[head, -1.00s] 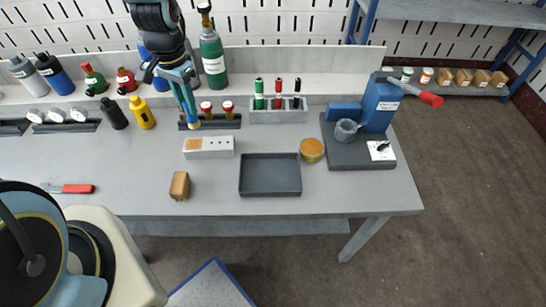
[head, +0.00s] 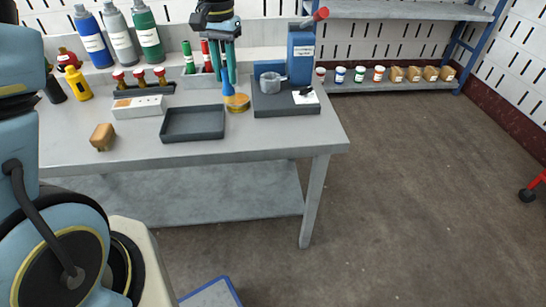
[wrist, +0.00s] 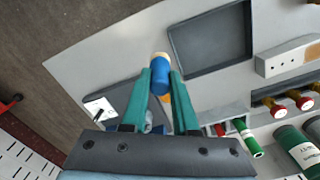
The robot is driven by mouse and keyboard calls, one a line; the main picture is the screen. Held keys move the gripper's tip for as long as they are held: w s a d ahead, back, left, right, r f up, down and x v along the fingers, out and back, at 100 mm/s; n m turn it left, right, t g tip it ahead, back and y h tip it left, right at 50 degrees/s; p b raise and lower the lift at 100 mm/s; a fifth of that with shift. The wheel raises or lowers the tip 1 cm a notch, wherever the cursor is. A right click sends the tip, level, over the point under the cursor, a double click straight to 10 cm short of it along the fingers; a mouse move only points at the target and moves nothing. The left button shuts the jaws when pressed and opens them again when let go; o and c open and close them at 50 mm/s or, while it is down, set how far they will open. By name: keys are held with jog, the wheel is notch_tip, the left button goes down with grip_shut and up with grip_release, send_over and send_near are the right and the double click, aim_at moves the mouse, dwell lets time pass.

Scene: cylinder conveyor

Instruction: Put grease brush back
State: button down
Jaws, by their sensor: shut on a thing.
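My gripper (head: 229,76) is shut on the grease brush (head: 228,88), a short blue cylinder hanging between the fingertips. In the wrist view the brush (wrist: 160,78) shows a cream end past the fingertips. An amber round tin (head: 238,103) stands on the bench, directly below or just behind the brush in the head view. I cannot tell whether brush and tin touch. In the wrist view the fingers and brush hide most of the tin. A white block (head: 137,107) with holes and an orange patch lies left of the gripper.
A dark empty tray (head: 193,123) lies left of the tin. A blue machine (head: 300,58) on a dark base stands to its right. Bottles (head: 120,42) and a dark rack (head: 138,88) line the back. A brown block (head: 103,137) sits near the front edge.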

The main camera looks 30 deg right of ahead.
jog(key=shift+s+d+f, duration=0.45)
jog(key=shift+s+f, duration=0.1)
jog(key=shift+s, duration=0.1)
jog(key=shift+f+p, duration=0.5)
jog(key=shift+f, duration=3.95)
jog(key=c, duration=0.7)
grip_release()
jog(key=shift+f, duration=0.1)
